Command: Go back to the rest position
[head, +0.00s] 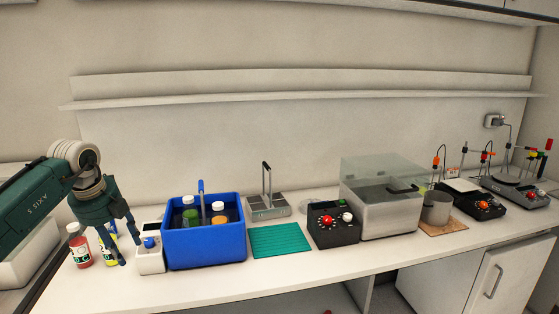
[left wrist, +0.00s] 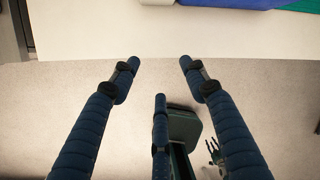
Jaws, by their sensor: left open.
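My left gripper (head: 128,252) is at the left end of the bench in the head view, pointing down with its fingers apart.
A bottle of red juice (head: 79,249) stands left of the gripper. A white holder (head: 150,261) and a blue bin (head: 205,250) with bottles stand to its right. Beyond are a green mat (head: 280,240), a control box (head: 334,229) and a water bath (head: 380,215). The bench front is clear.

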